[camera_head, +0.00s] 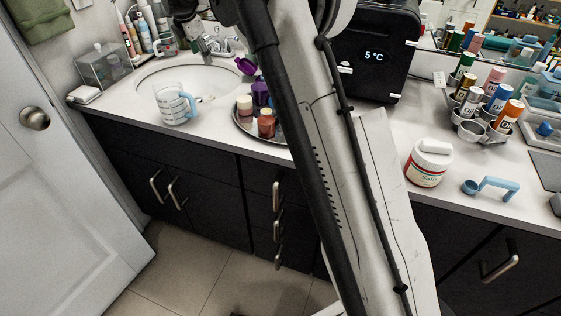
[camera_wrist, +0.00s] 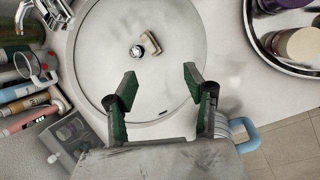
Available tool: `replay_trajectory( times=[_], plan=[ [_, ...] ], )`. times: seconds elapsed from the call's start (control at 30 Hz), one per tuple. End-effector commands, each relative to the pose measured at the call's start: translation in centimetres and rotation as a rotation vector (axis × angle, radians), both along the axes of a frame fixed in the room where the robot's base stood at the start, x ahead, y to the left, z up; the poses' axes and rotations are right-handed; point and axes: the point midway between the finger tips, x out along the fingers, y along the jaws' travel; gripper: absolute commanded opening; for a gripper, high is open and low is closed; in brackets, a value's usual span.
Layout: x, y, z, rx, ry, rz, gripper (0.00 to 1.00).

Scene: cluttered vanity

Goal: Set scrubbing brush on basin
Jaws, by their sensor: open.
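The basin (camera_head: 190,80) is a white round sink set in the counter at the left in the head view. It fills the upper middle of the wrist view (camera_wrist: 95,45). A small beige block-like object (camera_wrist: 150,43), possibly the scrubbing brush, lies inside the basin beside the round metal drain (camera_wrist: 136,51). In the head view a small pale object (camera_head: 205,99) shows at the basin's front edge, too small to identify. My gripper (camera_wrist: 160,80) is open and empty over the basin, its fingers apart and short of the beige object in the picture.
A clear measuring cup with a blue handle (camera_head: 175,104) stands at the basin's front edge. A round tray (camera_head: 240,122) with jars is to its right. The faucet (camera_head: 214,44) is behind the basin. A white tub (camera_head: 428,163) and a blue scoop (camera_head: 490,186) stand farther right.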

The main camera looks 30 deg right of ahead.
Motion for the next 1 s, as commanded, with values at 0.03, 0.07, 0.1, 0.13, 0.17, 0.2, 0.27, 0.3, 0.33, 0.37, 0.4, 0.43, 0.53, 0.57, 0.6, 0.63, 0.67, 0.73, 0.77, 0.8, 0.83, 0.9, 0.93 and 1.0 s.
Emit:
replay_trajectory(
  times=[0.03,0.07,0.1,0.13,0.17,0.2,0.27,0.3,0.33,0.37,0.4,0.43,0.53,0.57,0.6,0.63,0.67,0.73,0.77,0.8,0.83,0.9,0.93,1.0],
  plan=[
    [-1.6,-0.2,1.2,0.024,-0.019,-0.045,0.48],
    [-2.4,-0.3,1.8,0.04,-0.03,-0.073,0.48],
    [-3.6,-0.4,2.6,0.062,-0.044,-0.112,0.48],
    [-4.4,-0.5,3.1,0.077,-0.055,-0.141,0.48],
    [-5.3,-0.6,3.7,0.093,-0.066,-0.17,0.48],
    [-6.5,-0.7,4.3,0.114,-0.081,-0.208,0.48],
    [-8.4,-0.9,5.2,0.147,-0.101,-0.265,0.48],
    [-9.6,-1.0,5.8,0.169,-0.115,-0.304,0.48],
    [-10.6,-1.0,6.2,0.186,-0.125,-0.333,0.48],
    [-11.5,-1.1,6.5,0.202,-0.135,-0.362,0.48],
    [-12.8,-1.3,7.0,0.224,-0.148,-0.401,0.48],
    [-13.8,-1.3,7.3,0.241,-0.157,-0.43,0.48],
    [-17.2,-1.5,8.0,0.299,-0.189,-0.527,0.48],
    [-18.3,-1.6,8.2,0.317,-0.197,-0.557,0.48],
    [-19.6,-1.7,8.4,0.34,-0.209,-0.594,0.48],
    [-20.7,-1.7,8.5,0.357,-0.217,-0.623,0.48],
    [-21.7,-1.7,8.6,0.375,-0.226,-0.65,0.48],
    [-24.2,-1.8,8.6,0.419,-0.243,-0.718,0.48],
    [-25.2,-1.8,8.6,0.436,-0.252,-0.747,0.48],
    [-26.6,-1.9,8.6,0.46,-0.262,-0.786,0.48],
    [-27.7,-1.9,8.5,0.478,-0.27,-0.816,0.48],
    [-30.1,-2.0,8.2,0.522,-0.286,-0.883,0.48],
    [-31.2,-2.0,8.0,0.541,-0.292,-0.912,0.48],
    [-33.6,-2.1,7.5,0.585,-0.307,-0.98,0.48]
  ],
)
